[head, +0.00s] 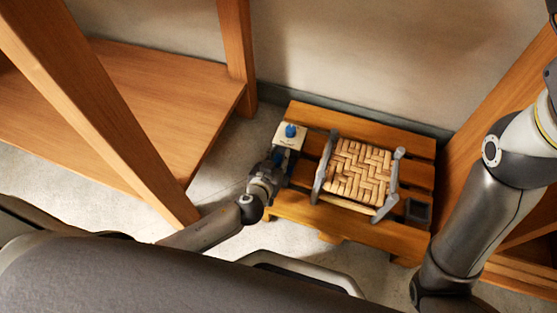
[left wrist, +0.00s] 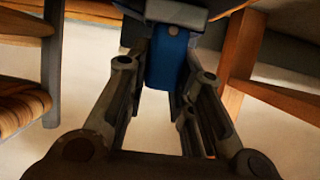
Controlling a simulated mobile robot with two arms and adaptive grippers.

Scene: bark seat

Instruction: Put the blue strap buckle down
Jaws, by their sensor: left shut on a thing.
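My left gripper (head: 283,163) is at the left end of a low slatted wooden bench (head: 310,115). In the left wrist view its fingers (left wrist: 172,95) are shut on the blue strap buckle (left wrist: 168,62), which shows as a blue block under a grey bar. In the head view the gripper mostly hides the held buckle. A pale square pad (head: 281,140) with a blue round mark (head: 290,131) lies at the bench's back left corner, just beyond the gripper. My right gripper is out of view.
A woven seat (head: 357,170) in a grey-sided frame (head: 321,170) stands on the bench, right of my left gripper. A small dark tray (head: 418,212) sits at the bench's right end. A wooden shelf (head: 160,95) and posts (head: 238,50) stand at the left.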

